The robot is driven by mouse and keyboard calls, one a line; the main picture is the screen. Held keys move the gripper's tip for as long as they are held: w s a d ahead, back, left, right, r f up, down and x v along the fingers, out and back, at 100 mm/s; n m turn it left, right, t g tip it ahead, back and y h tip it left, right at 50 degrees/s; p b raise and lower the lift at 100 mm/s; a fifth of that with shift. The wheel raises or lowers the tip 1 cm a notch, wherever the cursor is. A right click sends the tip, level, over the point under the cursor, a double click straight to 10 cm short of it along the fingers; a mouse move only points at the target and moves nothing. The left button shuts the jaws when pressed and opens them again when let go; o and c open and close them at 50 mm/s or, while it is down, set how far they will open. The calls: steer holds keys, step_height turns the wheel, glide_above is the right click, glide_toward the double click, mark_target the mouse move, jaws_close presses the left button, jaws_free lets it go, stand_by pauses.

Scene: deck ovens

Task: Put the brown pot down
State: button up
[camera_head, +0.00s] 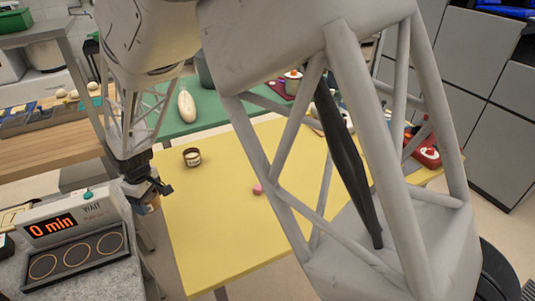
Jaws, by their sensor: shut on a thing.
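My gripper (155,187) hangs at the left, between the yellow table's left edge and the timer unit. It is shut on the brown pot (153,204), which shows as a small tan-brown patch just under the fingers. Most of the pot is hidden by the gripper, so its tilt cannot be told. The yellow table (215,220) lies to the right of the gripper. From this view I cannot tell whether the pot touches anything.
The timer unit (75,238) reads "0 min". A pale loaf (187,107) lies on the green surface (208,115). The table's front left is clear.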

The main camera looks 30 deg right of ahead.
steer(key=w+d+m, duration=0.1)
steer(key=d, duration=0.5)
steer(key=w+d+f+m, duration=0.1)
steer(key=d, duration=0.4)
steer(key=w+d+m, duration=0.1)
steer(key=w+d, duration=0.1)
steer(key=d, duration=0.4)
steer(key=shift+d+f+m, duration=0.15)
steer(key=shift+d+m, duration=0.2)
steer(key=shift+m, duration=0.05)
steer(key=d+m, duration=0.1)
steer(key=d, duration=0.4)
steer(key=d+m, duration=0.1)
steer(key=d, duration=0.4)
steer(key=d+f+m, duration=0.1)
steer(key=d, duration=0.4)
steer(key=shift+s+d, duration=0.25)
steer(key=shift+d, duration=0.05)
steer(key=shift+w, duration=0.2)
glide_above(239, 155)
steer(key=shift+f, duration=0.8)
steer(key=shift+f, duration=1.75)
steer(key=shift+f, duration=0.1)
steer(key=o, duration=1)
steer(key=shift+o, duration=0.2)
